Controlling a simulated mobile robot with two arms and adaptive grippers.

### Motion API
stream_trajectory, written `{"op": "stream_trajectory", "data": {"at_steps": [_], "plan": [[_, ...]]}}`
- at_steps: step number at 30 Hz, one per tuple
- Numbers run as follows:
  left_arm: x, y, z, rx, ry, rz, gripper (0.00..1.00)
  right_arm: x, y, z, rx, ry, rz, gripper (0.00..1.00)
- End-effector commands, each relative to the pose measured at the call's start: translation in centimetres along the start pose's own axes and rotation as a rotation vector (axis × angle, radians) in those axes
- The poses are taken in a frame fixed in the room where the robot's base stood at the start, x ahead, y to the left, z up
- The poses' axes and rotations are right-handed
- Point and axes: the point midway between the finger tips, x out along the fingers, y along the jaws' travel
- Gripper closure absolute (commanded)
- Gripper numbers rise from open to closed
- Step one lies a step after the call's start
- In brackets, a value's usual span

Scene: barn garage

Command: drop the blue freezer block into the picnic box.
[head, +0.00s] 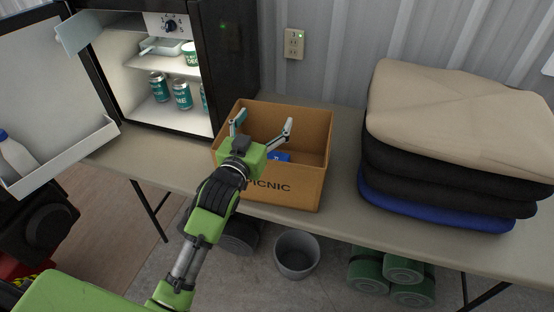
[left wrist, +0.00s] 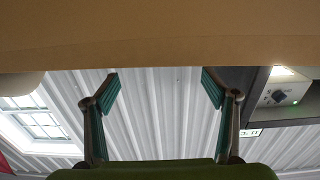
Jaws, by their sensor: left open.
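The picnic box (head: 268,190) is an open brown box lettered "PICNIC" on the table, in the middle of the head view. The blue freezer block (head: 280,156) shows as a small blue patch inside the box, mostly hidden by the box's front wall and my gripper. My left gripper (head: 264,122) is over the box's opening, its two fingers spread and empty. In the left wrist view the open fingers (left wrist: 160,84) have nothing between them; a tan surface, apparently the box, fills the top. My right gripper is not in view.
An open small fridge (head: 228,60) with cans (head: 182,95) stands left of the box, its door (head: 45,90) swung out left. Folded cushions (head: 450,115) are stacked on the right. A grey bin (head: 297,254) and green rolls (head: 390,272) are under the table (head: 335,215).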

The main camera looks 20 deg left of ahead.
Motion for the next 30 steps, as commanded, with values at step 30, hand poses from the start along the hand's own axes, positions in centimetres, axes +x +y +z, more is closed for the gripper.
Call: {"op": "stream_trajectory", "data": {"at_steps": [30], "plan": [[-9.6,0.0,-0.2,0.001,0.004,0.0,0.22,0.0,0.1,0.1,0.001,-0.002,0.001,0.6]]}}
